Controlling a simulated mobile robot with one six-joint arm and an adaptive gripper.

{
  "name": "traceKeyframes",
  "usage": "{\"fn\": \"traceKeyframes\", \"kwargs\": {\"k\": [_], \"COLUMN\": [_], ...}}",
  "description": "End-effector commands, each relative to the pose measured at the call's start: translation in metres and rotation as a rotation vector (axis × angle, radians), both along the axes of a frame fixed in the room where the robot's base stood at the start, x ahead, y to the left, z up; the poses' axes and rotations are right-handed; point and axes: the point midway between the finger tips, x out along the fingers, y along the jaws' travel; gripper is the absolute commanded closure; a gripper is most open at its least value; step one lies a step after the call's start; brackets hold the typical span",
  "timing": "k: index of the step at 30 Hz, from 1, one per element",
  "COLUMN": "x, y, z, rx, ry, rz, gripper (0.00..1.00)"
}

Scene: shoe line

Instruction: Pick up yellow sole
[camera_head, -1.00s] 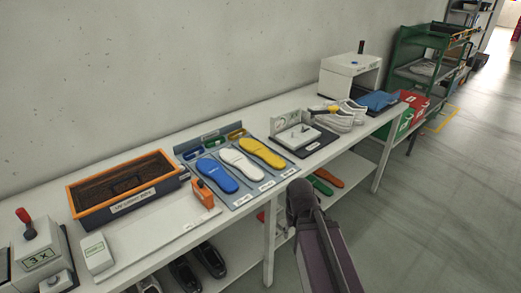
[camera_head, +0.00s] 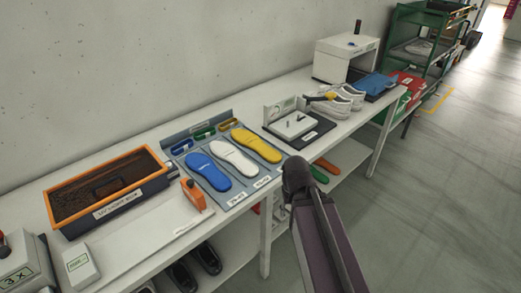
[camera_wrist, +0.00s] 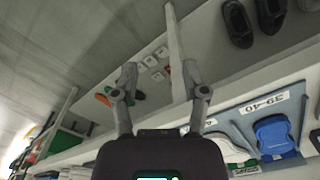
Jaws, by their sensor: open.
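The yellow sole (camera_head: 257,146) lies on the grey sole tray (camera_head: 168,151), at the right end of a row beside a white sole (camera_head: 233,157) and a blue sole (camera_head: 208,172). My gripper (camera_wrist: 165,82) is open and empty in the wrist view, its two fingers apart over the bench's front edge and lower shelf. In the wrist view the blue sole (camera_wrist: 274,136) shows right of my gripper; I cannot make out the yellow sole there. My arm stands in front of the bench in the head view, and the gripper itself is not visible there.
An orange-rimmed bin (camera_head: 109,184) stands left of the tray and an orange tool (camera_head: 193,195) in front of it. A lower shelf holds dark shoes (camera_head: 207,258). The floor in front is open.

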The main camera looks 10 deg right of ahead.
Motion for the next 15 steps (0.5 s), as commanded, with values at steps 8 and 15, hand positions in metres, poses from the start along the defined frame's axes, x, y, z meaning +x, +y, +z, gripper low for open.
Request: {"fn": "traceKeyframes", "kwargs": {"k": [8,15], "x": [0.023,0.096], "y": [0.000,-0.006], "z": [0.010,0.042], "rx": [0.000,0.000], "ry": [0.000,0.000], "rz": [0.038,0.177], "gripper": [0.00,0.00]}}
